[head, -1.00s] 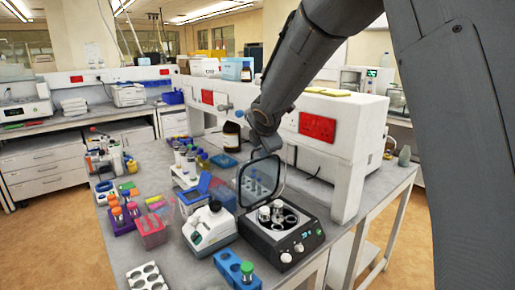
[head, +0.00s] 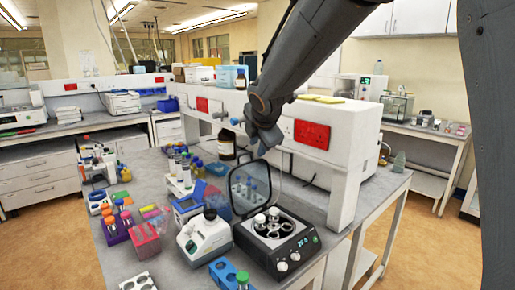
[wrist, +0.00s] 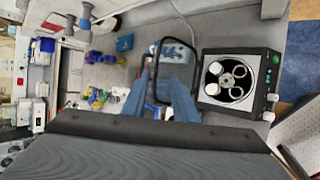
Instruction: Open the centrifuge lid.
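The black and white centrifuge (head: 275,243) stands on the bench, with white-capped tubes in its round rotor. Its clear, dark-framed lid (head: 250,186) stands raised, nearly upright, at the back of the body. In the wrist view the centrifuge (wrist: 252,86) is at the right and the lid's frame (wrist: 152,62) is near the fingertips. My gripper (head: 264,150) is just above the lid's top edge in the head view; I cannot tell whether it touches. In the wrist view my gripper's two bluish fingers (wrist: 162,76) are spread apart with nothing visibly held between them.
A white bench shelf with red panels (head: 312,134) stands close behind the centrifuge. A white instrument (head: 203,236), a blue rack (head: 228,272) and several tube racks crowd the bench to the left. A brown bottle (head: 227,145) stands behind.

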